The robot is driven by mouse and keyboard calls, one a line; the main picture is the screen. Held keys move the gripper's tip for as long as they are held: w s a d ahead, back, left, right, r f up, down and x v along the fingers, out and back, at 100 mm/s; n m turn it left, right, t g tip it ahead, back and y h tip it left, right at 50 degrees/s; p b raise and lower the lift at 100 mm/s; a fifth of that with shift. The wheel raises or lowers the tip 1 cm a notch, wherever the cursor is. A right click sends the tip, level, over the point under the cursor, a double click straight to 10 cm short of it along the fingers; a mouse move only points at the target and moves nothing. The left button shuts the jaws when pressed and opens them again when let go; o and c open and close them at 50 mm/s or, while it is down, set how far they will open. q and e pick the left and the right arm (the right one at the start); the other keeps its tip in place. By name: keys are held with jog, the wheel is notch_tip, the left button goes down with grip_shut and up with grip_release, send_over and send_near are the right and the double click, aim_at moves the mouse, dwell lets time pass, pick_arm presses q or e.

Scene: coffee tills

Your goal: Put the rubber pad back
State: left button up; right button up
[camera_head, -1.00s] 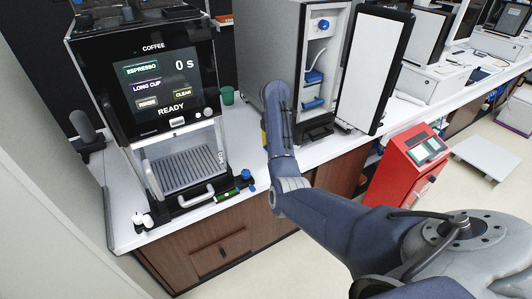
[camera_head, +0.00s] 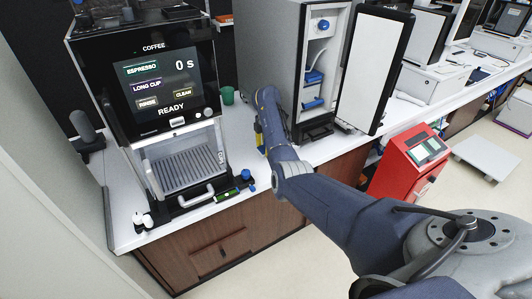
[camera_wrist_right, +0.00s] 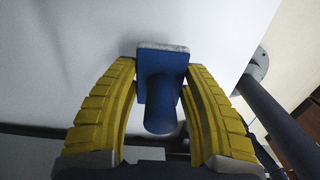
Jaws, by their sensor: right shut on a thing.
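In the right wrist view, the yellow ribbed fingers of my right gripper (camera_wrist_right: 160,100) are shut on a blue piece (camera_wrist_right: 160,105). It has a flat, square, pale-edged end and a rounded stem, and I take it for the rubber pad. In the head view, my right arm reaches over the counter between the coffee machine (camera_head: 150,110) and the open white cabinet. My left gripper is not in view.
The open cabinet (camera_head: 320,60) with blue parts inside stands close to the right of my arm. A green cup (camera_head: 227,96) stands behind the gripper. Small blue and green items (camera_head: 240,187) lie at the machine's front.

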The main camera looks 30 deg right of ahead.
jog(key=shift+w+f, duration=0.2)
jog(key=shift+f, duration=1.1)
jog(key=o, duration=1.1)
jog(key=shift+f, duration=0.15)
notch_tip(320, 180, up, 12)
jog(key=shift+r, duration=0.2)
